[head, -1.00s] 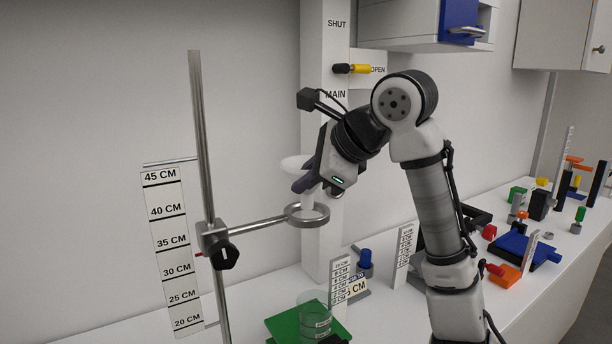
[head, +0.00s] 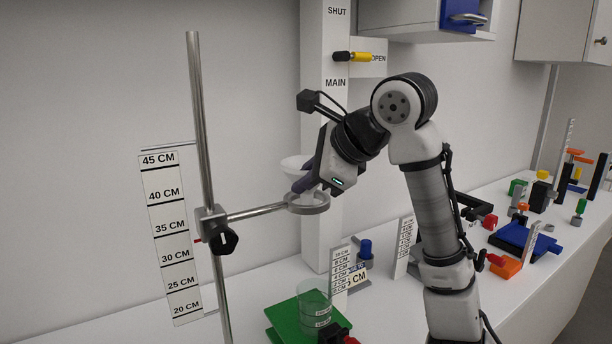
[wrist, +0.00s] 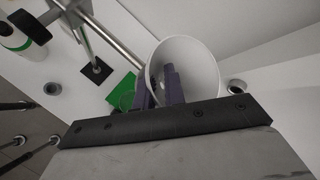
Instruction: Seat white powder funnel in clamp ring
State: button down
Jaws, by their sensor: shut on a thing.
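The white powder funnel (head: 294,163) shows its wide rim just left of my gripper (head: 303,183) in the head view. In the wrist view the funnel (wrist: 201,67) is a wide white cone, and my gripper (wrist: 160,88) has its dark purple fingers shut on it at the near side. The clamp ring (head: 308,207) is a grey metal ring at the end of a rod on the stand (head: 204,140). The gripper and funnel are right at the ring's height in the head view. The funnel's stem is hidden, so I cannot tell whether it is inside the ring.
A scale board (head: 168,235) hangs beside the stand. A white pillar (head: 322,120) with a yellow-handled valve (head: 358,57) rises behind. Several coloured parts lie on the bench at right.

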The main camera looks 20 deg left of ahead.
jog(key=shift+f+b, duration=0.65)
jog(key=shift+f, duration=0.45)
jog(key=c, duration=1.5)
grip_release()
jog(key=shift+o, duration=0.5)
jog(key=shift+f, duration=0.1)
jog(key=shift+c, duration=0.3)
jog(key=shift+o, duration=0.4)
jog(key=b+v, duration=0.2)
jog(key=v, duration=1.2)
jog(key=shift+w+r, duration=0.2)
jog(key=shift+r, duration=0.05)
jog(key=shift+a, duration=0.1)
